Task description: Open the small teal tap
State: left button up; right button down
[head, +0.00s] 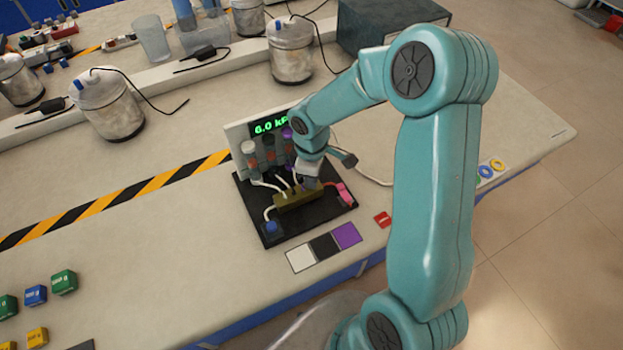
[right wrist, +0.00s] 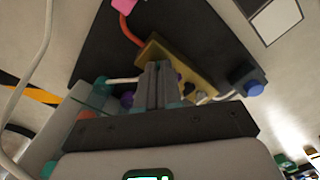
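My right gripper (head: 308,182) is low over the brass manifold (head: 290,201) on a black board (head: 275,233). In the right wrist view its two fingers (right wrist: 164,68) are close together, with their tips at the edge of the brass manifold (right wrist: 190,72). No object shows clearly between them. I cannot pick out the small teal tap with certainty; small teal parts (right wrist: 101,84) show left of the fingers in the right wrist view. A pink tap (head: 345,193) and a blue tap (head: 271,228) sit at the manifold's two ends. My left gripper is not in view.
A panel with a green display (head: 268,126) reading about 6.0 stands behind the manifold, with small cylinders before it. White tubes run around it. White, black and purple squares (head: 323,247) lie in front. Metal canisters (head: 108,106) stand behind on the left.

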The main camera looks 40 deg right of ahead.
jog(key=n+p, duration=0.1)
jog(key=n, duration=0.2)
jog(key=shift+s+r, duration=0.1)
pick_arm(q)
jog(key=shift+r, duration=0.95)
pick_arm(e)
jog(key=shift+n, duration=0.6)
jog(key=shift+p, duration=0.3)
jog(key=c, duration=1.7)
grip_release()
jog(key=n+p, duration=0.2)
jog(key=n, duration=0.1)
jog(key=shift+n, duration=0.4)
jog(key=shift+o, duration=0.4)
jog(key=shift+f, duration=0.2)
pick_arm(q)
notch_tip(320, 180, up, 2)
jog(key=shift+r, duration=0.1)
pick_arm(e)
jog(key=shift+r, duration=0.15)
